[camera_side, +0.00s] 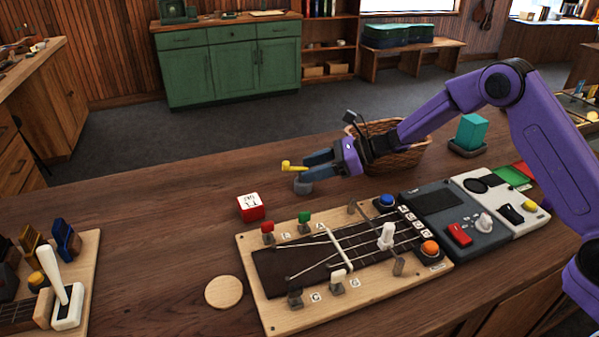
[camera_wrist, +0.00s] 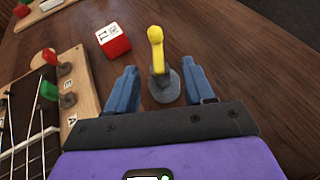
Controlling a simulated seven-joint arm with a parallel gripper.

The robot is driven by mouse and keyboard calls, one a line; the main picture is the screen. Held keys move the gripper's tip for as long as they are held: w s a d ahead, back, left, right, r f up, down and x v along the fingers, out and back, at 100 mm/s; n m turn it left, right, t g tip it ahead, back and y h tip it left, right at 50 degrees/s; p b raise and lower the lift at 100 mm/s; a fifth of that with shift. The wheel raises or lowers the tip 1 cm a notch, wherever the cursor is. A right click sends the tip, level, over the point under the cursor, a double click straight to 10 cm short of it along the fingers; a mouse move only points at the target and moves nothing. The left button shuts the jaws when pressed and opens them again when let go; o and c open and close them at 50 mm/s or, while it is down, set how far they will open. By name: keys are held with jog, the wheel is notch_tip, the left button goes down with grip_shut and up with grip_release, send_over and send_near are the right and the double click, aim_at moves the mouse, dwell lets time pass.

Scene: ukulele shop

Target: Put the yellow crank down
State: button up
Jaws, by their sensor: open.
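The yellow crank (camera_side: 292,168) sits on top of a small grey stand (camera_side: 303,186) on the table. In the wrist view the yellow crank (camera_wrist: 156,48) stands above the grey stand (camera_wrist: 164,84), between and slightly beyond my fingertips. My gripper (camera_side: 318,165) has its blue fingers apart, one on each side of the stand; in the wrist view my gripper (camera_wrist: 162,84) shows clear gaps on both sides. Part of the stand is hidden behind the fingers in the side view.
A red and white cube (camera_side: 250,207) lies left of the stand. The wooden string board (camera_side: 262,296) with red and green pegs is in front. A wicker basket (camera_side: 408,160) stands behind my wrist. A round wooden disc (camera_side: 223,292) lies front left. The table left of the cube is clear.

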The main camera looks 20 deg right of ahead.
jog(key=v, duration=0.7)
jog(key=shift+d, duration=0.1)
jog(key=s+a+n+g, duration=0.2)
jog(key=s, duration=0.2)
jog(key=s+a+r+n+g, duration=0.1)
jog(key=s+a+n, duration=0.1)
jog(key=s, duration=0.3)
jog(key=s+a+r+n+g+h, duration=0.1)
jog(key=s+a+n+g, duration=0.1)
jog(key=s+n, duration=0.2)
jog(key=shift+s+r+g, duration=0.25)
jog(key=shift+s+g, duration=0.05)
jog(key=shift+s, duration=0.2)
jog(key=s+d+r+n+g+h, duration=0.1)
jog(key=s+n+g+h, duration=0.3)
jog(key=s+n, duration=0.85)
jog(key=s+d+n+t+h, duration=0.4)
jog(key=s+d+n+h, duration=0.3)
jog(key=s+d+n, duration=0.7)
jog(key=s+d, duration=0.2)
jog(key=d, duration=0.3)
jog(key=shift+s+f+n, duration=0.25)
jog(key=shift+f+n, duration=0.1)
jog(key=shift+f, duration=0.05)
